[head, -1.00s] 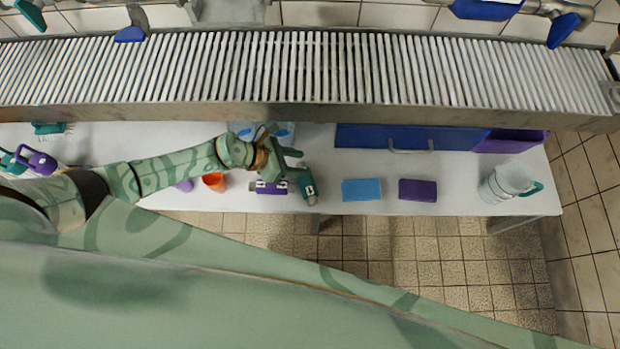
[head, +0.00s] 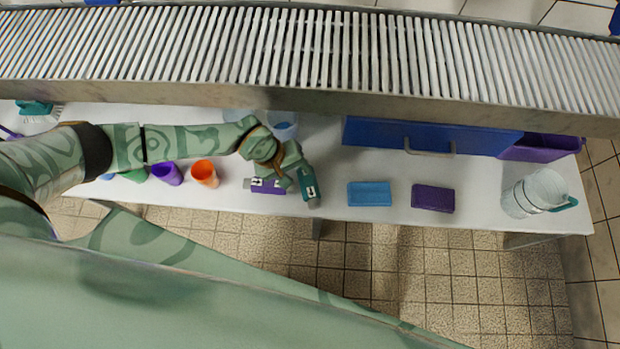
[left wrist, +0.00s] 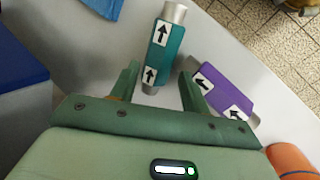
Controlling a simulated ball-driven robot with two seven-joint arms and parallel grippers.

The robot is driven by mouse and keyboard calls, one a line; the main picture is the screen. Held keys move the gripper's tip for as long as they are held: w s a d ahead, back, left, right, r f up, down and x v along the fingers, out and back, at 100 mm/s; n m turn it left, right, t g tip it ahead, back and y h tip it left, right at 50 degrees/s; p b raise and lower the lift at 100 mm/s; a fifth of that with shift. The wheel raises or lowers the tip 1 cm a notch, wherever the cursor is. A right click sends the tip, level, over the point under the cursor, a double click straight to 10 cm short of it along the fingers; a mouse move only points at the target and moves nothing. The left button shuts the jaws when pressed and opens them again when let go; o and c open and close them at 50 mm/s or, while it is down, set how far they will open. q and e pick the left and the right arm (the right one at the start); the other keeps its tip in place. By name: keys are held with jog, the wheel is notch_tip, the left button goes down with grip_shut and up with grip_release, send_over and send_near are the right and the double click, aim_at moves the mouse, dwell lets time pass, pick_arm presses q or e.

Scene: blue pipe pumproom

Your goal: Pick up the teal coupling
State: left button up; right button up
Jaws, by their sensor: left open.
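The teal coupling (left wrist: 164,50) lies on the white table in the left wrist view, a teal block with metal ends and white labels with black arrows. It also shows in the head view (head: 308,184), near the table's front edge. My left gripper (left wrist: 158,82) is open, and the coupling's near end lies between or just ahead of its fingertips. In the head view my left gripper (head: 291,172) is just left of the coupling. A purple coupling (left wrist: 222,88) with similar arrow labels lies close to the right finger. My right gripper is not in view.
An orange cup (head: 205,173) and a purple cup (head: 167,174) stand left of the couplings. A blue block (head: 369,194) and a dark purple block (head: 432,198) lie to the right. A blue box (head: 470,139) stands behind, and a roller conveyor (head: 300,50) overhangs the table's back.

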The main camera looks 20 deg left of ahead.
aim_at(304, 181)
pick_arm(q)
jog(key=b+x, duration=0.2)
jog(key=x, duration=0.1)
jog(key=s+b+x, duration=0.1)
jog(key=x, duration=0.1)
jog(key=shift+f, duration=0.35)
jog(key=shift+w, duration=0.1)
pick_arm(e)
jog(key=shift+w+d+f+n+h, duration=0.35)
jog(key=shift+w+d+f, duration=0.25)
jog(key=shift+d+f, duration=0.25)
pick_arm(q)
jog(key=shift+w, duration=0.1)
jog(key=c, duration=0.9)
jog(key=shift+w+d+r, duration=0.1)
jog(key=shift+r, duration=0.2)
grip_shut()
